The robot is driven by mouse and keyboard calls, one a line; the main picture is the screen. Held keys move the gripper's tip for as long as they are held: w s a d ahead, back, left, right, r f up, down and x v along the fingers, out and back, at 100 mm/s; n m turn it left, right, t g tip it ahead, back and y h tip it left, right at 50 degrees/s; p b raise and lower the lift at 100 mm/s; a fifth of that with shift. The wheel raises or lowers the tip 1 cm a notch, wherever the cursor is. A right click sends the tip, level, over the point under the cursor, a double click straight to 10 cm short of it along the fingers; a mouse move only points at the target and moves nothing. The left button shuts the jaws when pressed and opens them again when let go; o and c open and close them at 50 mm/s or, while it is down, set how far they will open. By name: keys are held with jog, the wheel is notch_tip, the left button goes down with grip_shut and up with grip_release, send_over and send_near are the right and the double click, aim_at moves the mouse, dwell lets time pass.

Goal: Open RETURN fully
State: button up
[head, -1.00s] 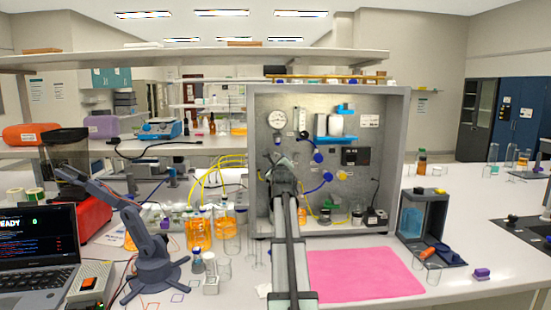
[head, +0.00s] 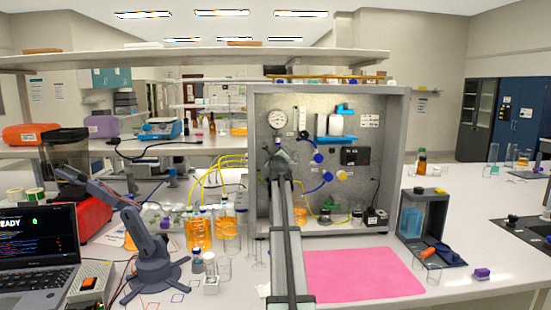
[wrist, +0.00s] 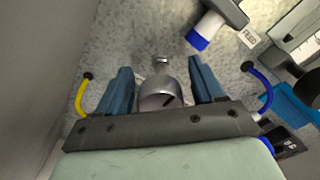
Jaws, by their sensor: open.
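My gripper (head: 279,153) is in front of the left part of the grey metal panel (head: 297,125), below the round gauge (head: 277,119). In the wrist view my gripper (wrist: 158,72) is open, with one blue-grey finger on each side of a silvery rounded fitting (wrist: 161,88). The fitting lies between the fingers with visible gaps; I cannot tell whether it touches anything. Its lower part is hidden by the gripper's dark crossbar. No RETURN label is readable, so I cannot confirm that this fitting is RETURN. A blue-tipped valve (wrist: 198,42) beside a FEED label (wrist: 248,38) is to the upper right.
Blue knobs (head: 318,157) stand right of my gripper. A yellow tube (wrist: 81,97) and a blue tube (wrist: 266,88) flank the fingers in the wrist view. The rig's side wall (wrist: 35,75) is at left. A pink mat (head: 362,275) lies clear in front.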

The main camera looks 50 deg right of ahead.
jog(key=shift+c, duration=0.5)
jog(key=c, duration=0.9)
jog(key=shift+n, duration=1.6)
jog(key=shift+c, duration=0.2)
jog(key=o, duration=1)
jog(key=shift+o, duration=0.2)
jog(key=shift+s+a, duration=0.1)
jog(key=v, duration=1.3)
jog(key=shift+s+a, duration=0.2)
